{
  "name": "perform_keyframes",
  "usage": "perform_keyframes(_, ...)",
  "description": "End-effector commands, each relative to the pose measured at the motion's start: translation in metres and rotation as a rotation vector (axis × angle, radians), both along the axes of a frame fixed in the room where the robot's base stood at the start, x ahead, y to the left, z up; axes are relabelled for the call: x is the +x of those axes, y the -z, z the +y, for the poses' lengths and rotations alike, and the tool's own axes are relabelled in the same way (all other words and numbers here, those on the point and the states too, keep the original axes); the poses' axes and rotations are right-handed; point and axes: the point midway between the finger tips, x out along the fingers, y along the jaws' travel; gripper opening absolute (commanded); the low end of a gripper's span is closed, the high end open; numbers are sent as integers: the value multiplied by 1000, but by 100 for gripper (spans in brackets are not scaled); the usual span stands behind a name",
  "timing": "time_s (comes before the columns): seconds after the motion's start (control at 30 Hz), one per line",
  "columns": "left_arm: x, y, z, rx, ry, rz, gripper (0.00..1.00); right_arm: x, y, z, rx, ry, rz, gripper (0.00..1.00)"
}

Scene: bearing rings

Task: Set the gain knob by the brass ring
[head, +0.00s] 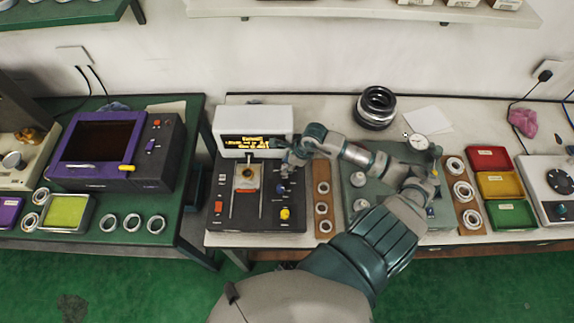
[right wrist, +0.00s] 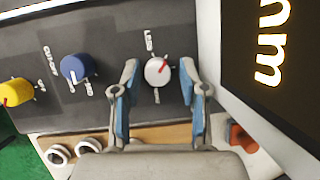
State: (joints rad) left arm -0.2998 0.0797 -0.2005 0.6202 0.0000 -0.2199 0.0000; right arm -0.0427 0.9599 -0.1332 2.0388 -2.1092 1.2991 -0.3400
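The black control panel (head: 258,222) stands at the centre in the head view. A brass-coloured ring (head: 246,173) appears to sit in the fixture on it. My right gripper (head: 287,162) is over the panel's upper right. In the right wrist view, a white knob (right wrist: 157,71) with a red pointer lies between the open fingers of my right gripper (right wrist: 158,80), with gaps on both sides. The knob's small label is hard to read. A blue knob (right wrist: 75,68) and a yellow knob (right wrist: 15,92) lie to its left. My left gripper is out of view.
A white display box (head: 253,140) with glowing yellow text stands behind the panel; its dark screen (right wrist: 270,50) is close to the right gripper. A wooden strip (head: 322,180) with pale rings lies right of the panel. A green-topped bench (head: 180,225) with a purple-framed device (head: 95,150) stands left.

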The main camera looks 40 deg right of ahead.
Motion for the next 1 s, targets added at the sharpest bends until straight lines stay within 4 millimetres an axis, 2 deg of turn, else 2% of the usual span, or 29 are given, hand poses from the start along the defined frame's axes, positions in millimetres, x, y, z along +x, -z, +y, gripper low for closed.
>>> perform_keyframes(0.27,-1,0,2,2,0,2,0,-1,0,1,2,-2,2,53)
perform_keyframes(0.4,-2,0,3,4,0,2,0,-3,-6,-2,0,-1,1,53)
perform_keyframes(0.53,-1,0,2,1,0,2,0,-10,-27,-7,-3,-4,2,53)
perform_keyframes(0.8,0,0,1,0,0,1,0,-28,-82,-23,-2,-4,5,53)
perform_keyframes(1.0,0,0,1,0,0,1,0,-34,-104,-28,1,-1,4,53)
